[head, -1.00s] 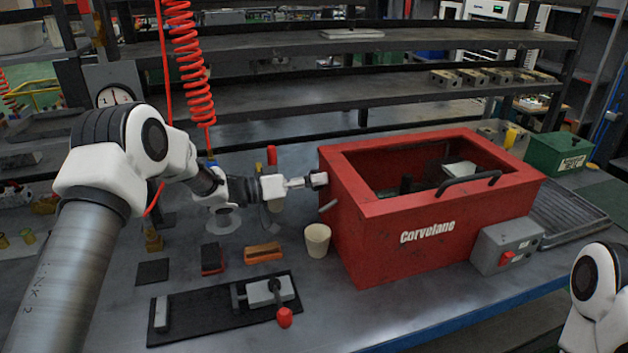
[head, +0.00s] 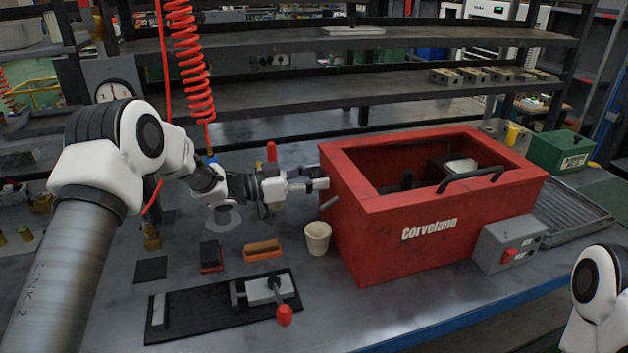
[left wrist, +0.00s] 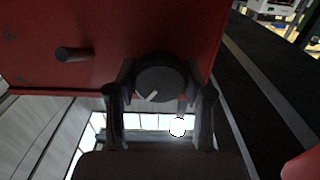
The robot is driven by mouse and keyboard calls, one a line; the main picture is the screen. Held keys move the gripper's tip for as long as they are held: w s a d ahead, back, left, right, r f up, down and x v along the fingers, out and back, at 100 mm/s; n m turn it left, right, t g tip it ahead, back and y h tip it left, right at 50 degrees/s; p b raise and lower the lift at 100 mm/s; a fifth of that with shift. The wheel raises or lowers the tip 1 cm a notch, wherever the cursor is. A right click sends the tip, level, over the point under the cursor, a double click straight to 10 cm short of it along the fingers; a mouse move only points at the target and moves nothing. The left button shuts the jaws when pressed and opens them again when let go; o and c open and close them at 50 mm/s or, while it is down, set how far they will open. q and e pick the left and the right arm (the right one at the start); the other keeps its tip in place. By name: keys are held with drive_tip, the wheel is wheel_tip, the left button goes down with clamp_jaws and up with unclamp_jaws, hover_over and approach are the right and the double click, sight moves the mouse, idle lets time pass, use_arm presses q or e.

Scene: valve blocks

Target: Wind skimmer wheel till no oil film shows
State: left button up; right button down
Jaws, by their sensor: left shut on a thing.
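The red tank (head: 400,230) marked Corvelano stands on the bench, open at the top. In the left wrist view, a round black wheel (left wrist: 160,80) with a white mark sits on the tank's red wall. My left gripper (head: 318,178) is at the tank's left side; its two fingers (left wrist: 161,104) are shut on the wheel, one on each side. The wheel is hidden in the head view. The liquid surface in the tank cannot be made out, so I cannot tell whether oil film shows. My right gripper is out of view.
A short pipe (left wrist: 75,54) sticks out of the tank wall beside the wheel. A beige cup (head: 318,239) stands below it. A clamp board (head: 215,305), an orange-brown block (head: 263,251) and a grey switch box (head: 508,244) are close by.

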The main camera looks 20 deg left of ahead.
use_arm(q)
drive_tip(key=m+b, duration=0.1)
drive_tip(key=m, duration=0.2)
drive_tip(key=shift+f, duration=0.1)
drive_tip(key=m+b, duration=0.2)
drive_tip(key=m, duration=0.1)
drive_tip(key=shift+m, duration=0.3)
drive_tip(key=m+b, duration=0.4)
drive_tip(key=m, duration=0.1)
drive_tip(key=shift+f, duration=0.15)
drive_tip(key=m+b, duration=1.2)
drive_tip(key=b, duration=0.2)
drive_tip(key=shift+f+m, duration=0.1)
drive_tip(key=shift+m, duration=0.3)
drive_tip(key=shift+r+m+b, duration=0.2)
drive_tip(key=shift+m+b, duration=1.2)
drive_tip(key=shift+b, duration=0.3)
drive_tip(key=o, duration=1.2)
drive_tip(key=shift+d, duration=0.15)
drive_tip(key=shift+c, duration=0.2)
